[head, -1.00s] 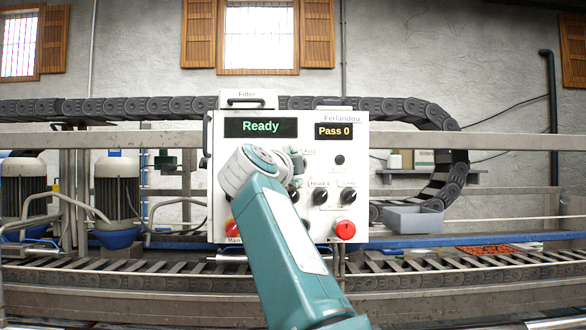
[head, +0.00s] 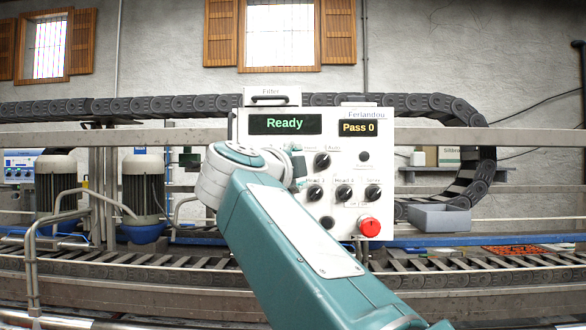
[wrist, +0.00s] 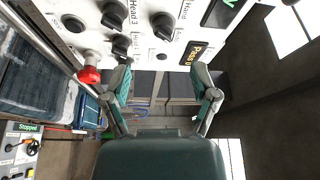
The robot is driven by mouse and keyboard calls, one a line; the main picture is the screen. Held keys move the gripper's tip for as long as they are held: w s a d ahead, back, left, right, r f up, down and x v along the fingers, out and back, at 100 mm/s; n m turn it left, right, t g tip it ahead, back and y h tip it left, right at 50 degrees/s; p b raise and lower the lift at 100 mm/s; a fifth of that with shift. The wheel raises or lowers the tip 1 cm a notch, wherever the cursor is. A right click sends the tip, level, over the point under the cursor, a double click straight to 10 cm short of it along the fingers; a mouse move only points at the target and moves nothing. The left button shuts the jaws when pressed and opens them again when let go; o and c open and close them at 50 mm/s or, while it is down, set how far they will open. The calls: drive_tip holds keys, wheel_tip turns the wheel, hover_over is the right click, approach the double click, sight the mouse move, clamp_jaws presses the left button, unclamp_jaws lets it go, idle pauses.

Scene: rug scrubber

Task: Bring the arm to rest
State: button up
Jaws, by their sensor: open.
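My arm reaches up from the bottom of the head view and is bent in front of the left part of a white control panel (head: 410,180). My gripper (wrist: 165,85) shows in the wrist view with its two fingers spread apart and nothing between them. In the head view the gripper is mostly hidden behind the arm's end. The panel shows "Ready" and "Pass 0", several black knobs and a red button (head: 369,227). In the wrist view the panel appears along the top, with the red button (wrist: 89,75) left of the fingers.
A metal rail (head: 520,138) and a cable chain (head: 180,105) run across behind and beside the panel. Motors (head: 143,188) stand at the left. A roller conveyor (head: 130,262) crosses below.

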drive_tip(key=shift+v, duration=1)
drive_tip(key=s+d+n+t+y, duration=0.2)
drive_tip(key=d+n+t+y, duration=0.25)
drive_tip(key=n+y, duration=0.4)
drive_tip(key=s+d+f+n+g+y, duration=0.1)
drive_tip(key=s+f+n+g, duration=0.25)
drive_tip(key=f, duration=0.45)
drive_tip(key=s+d+f+n+g+y, duration=0.1)
drive_tip(key=s+d+f+n+g, duration=0.15)
drive_tip(key=f+n, duration=0.45)
drive_tip(key=s+d+f+n+g+y, duration=0.1)
drive_tip(key=s+f+n+g, duration=0.2)
drive_tip(key=f, duration=0.7)
drive_tip(key=s+d+f+g+h, duration=0.2)
drive_tip(key=s+d+f+g, duration=0.1)
drive_tip(key=s+f, duration=0.5)
drive_tip(key=s+d+f+m+g+h, duration=0.1)
drive_tip(key=s+d+f+g, duration=0.3)
drive_tip(key=f, duration=0.7)
drive_tip(key=s+d+h, duration=0.1)
drive_tip(key=s+d, duration=0.1)
drive_tip(key=s, duration=0.1)
drive_tip(key=shift+s+d+f, duration=0.2)
drive_tip(key=shift+s+f, duration=0.1)
drive_tip(key=shift+s, duration=0.1)
